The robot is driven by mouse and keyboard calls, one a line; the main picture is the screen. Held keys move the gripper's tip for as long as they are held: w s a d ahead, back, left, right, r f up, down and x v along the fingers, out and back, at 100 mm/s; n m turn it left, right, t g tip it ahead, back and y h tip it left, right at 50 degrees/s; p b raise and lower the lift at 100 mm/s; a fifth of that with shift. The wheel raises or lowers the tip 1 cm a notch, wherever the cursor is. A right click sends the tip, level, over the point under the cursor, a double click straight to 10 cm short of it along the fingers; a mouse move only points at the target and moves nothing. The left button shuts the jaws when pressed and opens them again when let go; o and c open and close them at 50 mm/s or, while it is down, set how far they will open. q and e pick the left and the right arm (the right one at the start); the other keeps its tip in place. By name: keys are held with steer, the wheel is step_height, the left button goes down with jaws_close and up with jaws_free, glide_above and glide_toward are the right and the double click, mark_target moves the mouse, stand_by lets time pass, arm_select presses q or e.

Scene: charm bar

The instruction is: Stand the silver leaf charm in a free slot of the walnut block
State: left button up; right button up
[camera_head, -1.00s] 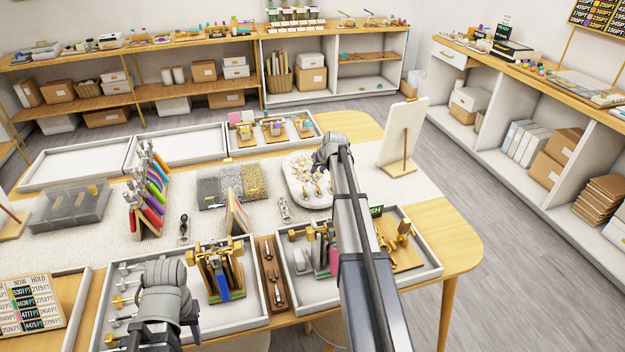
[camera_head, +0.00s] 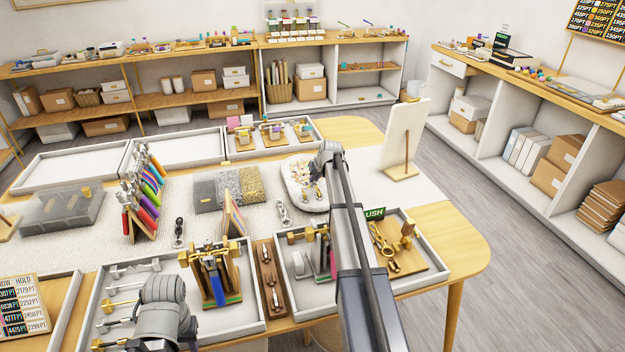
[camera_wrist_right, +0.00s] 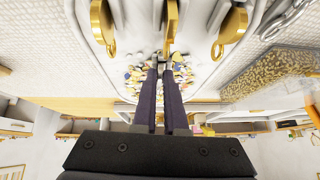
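The walnut block (camera_head: 266,284) is a long dark brown strip between the two front trays, with several small silver pieces standing along it. A white stone-like tray (camera_head: 296,188) of small mixed charms lies on the mat behind it. My right arm reaches over this tray. In the right wrist view its dark fingers (camera_wrist_right: 162,70) point at the charms, with a narrow gap between them. A small grey bit shows at the tips; I cannot tell whether it is held. I cannot single out the silver leaf charm. My left gripper (camera_head: 180,335) is low over the front left tray, fingers mostly hidden.
A wooden rack (camera_head: 212,282) stands in the front left tray.

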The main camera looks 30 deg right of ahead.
jaws_close()
steer(key=shift+r, duration=0.15)
steer(key=shift+r+p, duration=2.4)
steer(key=shift+p, duration=0.15)
